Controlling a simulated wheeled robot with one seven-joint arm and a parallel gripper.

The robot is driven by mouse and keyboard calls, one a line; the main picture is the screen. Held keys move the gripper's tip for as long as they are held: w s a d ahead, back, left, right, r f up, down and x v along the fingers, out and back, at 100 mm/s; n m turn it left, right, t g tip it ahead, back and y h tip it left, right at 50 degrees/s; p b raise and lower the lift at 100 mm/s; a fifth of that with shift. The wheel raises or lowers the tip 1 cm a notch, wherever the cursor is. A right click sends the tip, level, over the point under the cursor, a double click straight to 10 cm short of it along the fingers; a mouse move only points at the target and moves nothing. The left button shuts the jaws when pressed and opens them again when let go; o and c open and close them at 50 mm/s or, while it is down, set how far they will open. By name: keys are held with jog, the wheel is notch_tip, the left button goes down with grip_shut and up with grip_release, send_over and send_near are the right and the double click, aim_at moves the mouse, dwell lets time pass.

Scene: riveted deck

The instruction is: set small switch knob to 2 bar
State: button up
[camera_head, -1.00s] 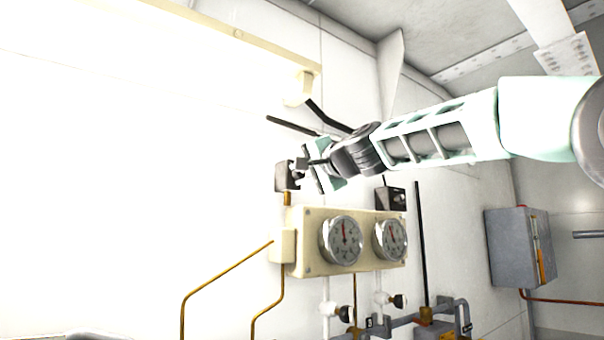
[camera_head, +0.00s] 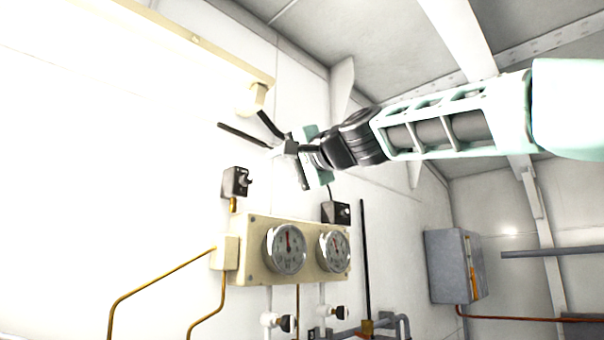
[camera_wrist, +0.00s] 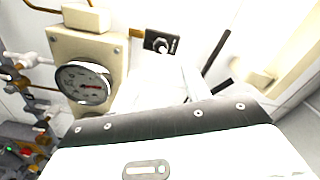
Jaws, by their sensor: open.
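A small black switch box with a knob (camera_head: 237,182) is on the white wall, above the left end of the cream gauge panel (camera_head: 248,262). A similar dark box with a knob (camera_head: 336,213) is above the panel's right part. My gripper (camera_head: 295,163) is open and empty, above the panel and up and right of the left switch, apart from it. In the wrist view, a black switch with a pale knob (camera_wrist: 162,44) shows ahead, beside the gauge panel (camera_wrist: 62,42). Its setting marks are too small to read. My gripper body fills the lower wrist view.
Two round gauges (camera_head: 286,249) (camera_head: 334,251) stick out from the panel. A cream fixture (camera_head: 256,98) and dark rods (camera_head: 243,135) are close to my gripper. Brass pipes (camera_head: 160,282) run lower left, and a grey cabinet (camera_head: 453,266) hangs at right.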

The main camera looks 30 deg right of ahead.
jog(key=b+v, duration=0.1)
jog(key=v, duration=0.5)
jog(key=shift+b, duration=0.3)
jog(key=shift+s, duration=0.1)
jog(key=s+a+f+n+g, duration=0.1)
jog(key=a+f+n+g, duration=0.3)
jog(key=f, duration=0.7)
jog(key=a+f+n+g, duration=0.15)
jog(key=a+f, duration=0.35)
jog(key=f, duration=0.5)
jog(key=s+a+f+n+g, duration=0.15)
jog(key=a+f+g, duration=0.3)
jog(key=f, duration=0.65)
jog(key=s+a+f+n+g+h, duration=0.1)
jog(key=s+f+n+g, duration=0.1)
jog(key=s+f, duration=0.45)
jog(key=s+a+f+n+g+h, duration=0.1)
jog(key=s+a+f+n+g, duration=0.15)
jog(key=f, duration=0.65)
jog(key=s+d+f+n+g+h, duration=0.1)
jog(key=s+d+f+n, duration=0.1)
jog(key=s+f, duration=0.4)
jog(key=s+d+f+n+g+h, duration=0.1)
jog(key=s+d+f+n+h, duration=0.1)
jog(key=s+f, duration=0.3)
jog(key=s+d+n, duration=0.1)
jog(key=s, duration=0.1)
jog(key=shift+s+f+g, duration=0.35)
jog(key=shift+f, duration=0.05)
